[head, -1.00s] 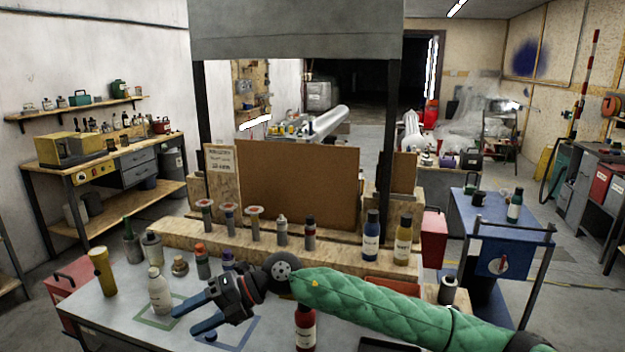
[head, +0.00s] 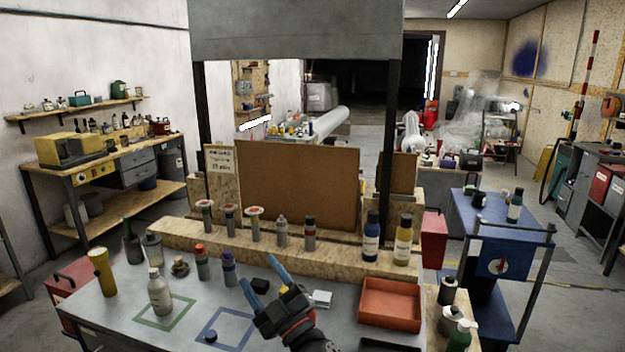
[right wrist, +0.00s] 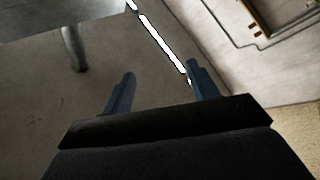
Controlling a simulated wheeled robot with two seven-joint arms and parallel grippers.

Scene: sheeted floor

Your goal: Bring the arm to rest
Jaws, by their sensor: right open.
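My right gripper (head: 262,284) is in the lower middle of the head view, above the grey table (head: 118,312). Its two blue fingers stand apart and point up and to the left, with nothing between them. In the right wrist view both fingers (right wrist: 160,88) are spread and empty, with bare floor and a pale wall beyond. The green-sleeved arm no longer lies across the head view; only the dark wrist shows at the bottom edge. My left gripper is not in view.
A red tray (head: 390,304) lies to the right. Several bottles and cans line the wooden ledge (head: 340,262) behind. A blue cart (head: 480,210) stands at right.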

